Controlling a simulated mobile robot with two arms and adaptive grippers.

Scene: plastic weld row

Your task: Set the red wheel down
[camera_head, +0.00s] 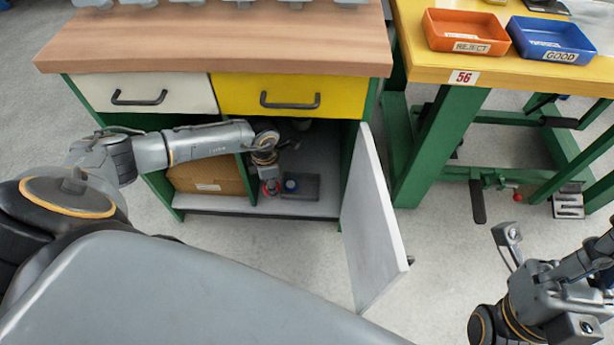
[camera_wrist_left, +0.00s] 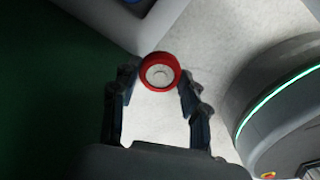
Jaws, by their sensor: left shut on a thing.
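The red wheel (camera_wrist_left: 160,71) is a red ring with a pale hub, held between the two fingertips of my left gripper (camera_wrist_left: 160,82). In the head view my left arm reaches into the open cabinet, and the left gripper (camera_head: 268,180) points down with the red wheel (camera_head: 270,188) low at its tips, close to the cabinet floor. I cannot tell whether the wheel touches the floor. A blue round thing (camera_head: 291,185) is just right of it, at a dark grey tray (camera_head: 306,190). My right gripper (camera_head: 512,243) is at the lower right, apart from everything; its finger gap is unclear.
The white cabinet door (camera_head: 372,225) stands open at the right. A cardboard box (camera_head: 207,176) fills the left compartment. The yellow drawer (camera_head: 290,96) and wooden top (camera_head: 220,40) are above. A yellow table (camera_head: 450,60) with orange and blue bins stands at the right.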

